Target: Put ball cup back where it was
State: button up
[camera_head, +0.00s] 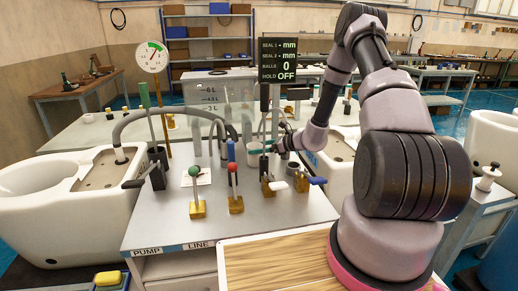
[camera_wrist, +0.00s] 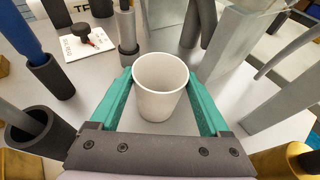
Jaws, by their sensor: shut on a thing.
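The ball cup is a plain white cup, upright between my teal fingers in the wrist view (camera_wrist: 160,90); its visible inside looks empty. My gripper (camera_wrist: 160,82) is shut on the cup, with one finger along each side. In the head view my gripper (camera_head: 258,148) is small and low over the back right of the grey bench, and the cup (camera_head: 254,159) shows only as a pale patch, partly hidden. I cannot tell whether the cup's base touches the bench top.
Pipes and posts stand close around the cup. In the head view, green and red knobbed levers (camera_head: 233,190) stand in front. A sign (camera_head: 278,60) reads balls 0, hold off.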

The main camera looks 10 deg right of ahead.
jog(key=o, duration=1.3)
jog(key=shift+f, duration=0.1)
jog(key=shift+c, duration=0.2)
jog(key=shift+s+d+r, duration=0.15)
jog(key=shift+d+r, duration=0.15)
jog(key=v, duration=1.1)
jog(key=shift+s+d+r, duration=0.1)
